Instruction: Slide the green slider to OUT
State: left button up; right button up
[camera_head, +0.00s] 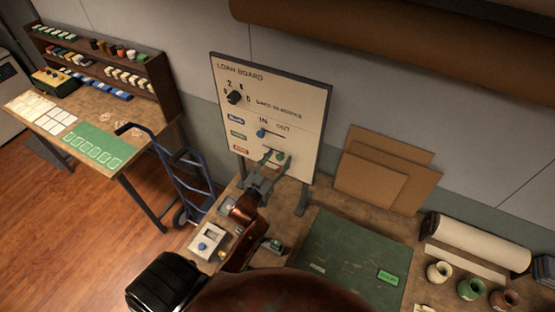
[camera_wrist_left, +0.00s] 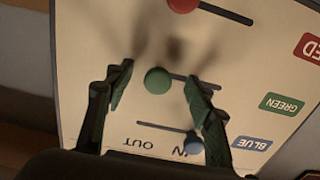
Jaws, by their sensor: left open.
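The loan board (camera_head: 300,95) stands upright on the table, with a blue, a green and a red slider under IN and OUT. The green slider (camera_head: 280,155) is a round knob at or near the OUT end of its slot. My left gripper (camera_head: 273,157) is open at the board. In the left wrist view, turned upside down, the green knob (camera_wrist_left: 157,80) sits between the spread fingers (camera_wrist_left: 160,88), with gaps on both sides. The blue knob (camera_head: 261,133) is at the IN end. The red knob (camera_wrist_left: 182,4) is at its OUT end. My right gripper is not in view.
A dial (camera_head: 234,97) sits above the sliders on the board. Cardboard sheets (camera_head: 375,185) lean right of the board. A blue hand truck (camera_head: 188,180) stands left of the table.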

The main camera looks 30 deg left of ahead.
pick_arm(q)
jog(key=shift+s+d+p, duration=0.15)
jog(key=shift+s+p, duration=0.3)
jog(key=shift+s, duration=0.75)
jog(key=s+p, duration=0.2)
jog(key=s, duration=0.4)
jog(key=shift+s+d, duration=0.3)
jog(key=shift+d, duration=0.05)
